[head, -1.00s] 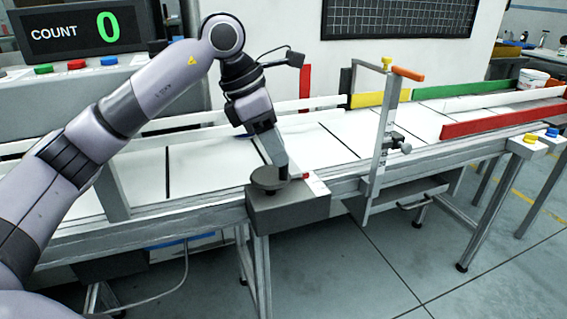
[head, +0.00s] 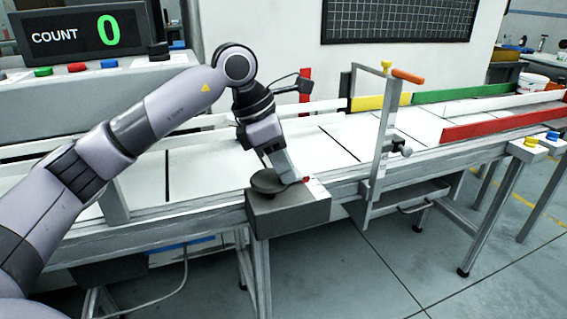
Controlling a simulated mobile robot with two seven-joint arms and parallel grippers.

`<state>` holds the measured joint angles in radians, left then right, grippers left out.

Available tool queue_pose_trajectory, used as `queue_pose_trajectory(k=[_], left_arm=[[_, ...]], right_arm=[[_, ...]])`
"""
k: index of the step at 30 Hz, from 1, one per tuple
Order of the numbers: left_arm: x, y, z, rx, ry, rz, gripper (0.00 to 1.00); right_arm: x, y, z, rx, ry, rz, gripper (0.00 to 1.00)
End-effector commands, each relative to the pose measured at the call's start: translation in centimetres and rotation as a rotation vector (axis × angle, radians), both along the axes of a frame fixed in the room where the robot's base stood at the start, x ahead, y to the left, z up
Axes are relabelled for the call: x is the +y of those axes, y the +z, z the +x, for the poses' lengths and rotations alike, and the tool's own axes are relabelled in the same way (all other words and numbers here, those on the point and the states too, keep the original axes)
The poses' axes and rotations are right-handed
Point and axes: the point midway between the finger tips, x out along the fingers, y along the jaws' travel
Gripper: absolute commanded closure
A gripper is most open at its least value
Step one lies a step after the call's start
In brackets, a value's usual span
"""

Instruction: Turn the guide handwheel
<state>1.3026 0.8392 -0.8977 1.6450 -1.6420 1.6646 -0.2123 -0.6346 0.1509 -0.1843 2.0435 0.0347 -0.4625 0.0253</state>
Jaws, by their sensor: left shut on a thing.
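The guide handwheel (head: 267,185) is a dark grey disc on top of a grey box (head: 290,213) at the conveyor's front edge. My left gripper (head: 284,177) reaches down onto the handwheel from above and is shut on it, at its right side. The fingertips are small here and partly hidden by the gripper body. A small red mark shows beside them. My right gripper is not in view.
The white conveyor (head: 205,172) runs left to right behind the box. A metal bracket (head: 383,130) with an orange handle (head: 408,76) stands to the right. A red rail (head: 490,127) lies farther right. A counter display (head: 75,33) reads 0.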

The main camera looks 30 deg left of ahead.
Motion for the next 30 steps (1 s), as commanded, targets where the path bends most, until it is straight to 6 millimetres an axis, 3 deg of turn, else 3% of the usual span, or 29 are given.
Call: queue_pose_trajectory(k=[15, 27, 28, 30], left_arm=[[0.2, 0.2, -1.0, 0.002, -0.376, 0.0, 1.0], [0.2, 0.1, -1.1, -0.002, -0.406, 0.0, 1.0], [0.2, 0.1, -1.1, -0.002, -0.405, 0.0, 0.74], [0.2, 0.1, -1.1, -0.002, -0.405, 0.0, 0.56]], right_arm=[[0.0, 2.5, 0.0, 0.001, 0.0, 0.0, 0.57], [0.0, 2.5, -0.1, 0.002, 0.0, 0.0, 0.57], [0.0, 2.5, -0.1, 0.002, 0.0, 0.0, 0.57], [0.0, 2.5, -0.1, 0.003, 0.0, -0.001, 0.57]])
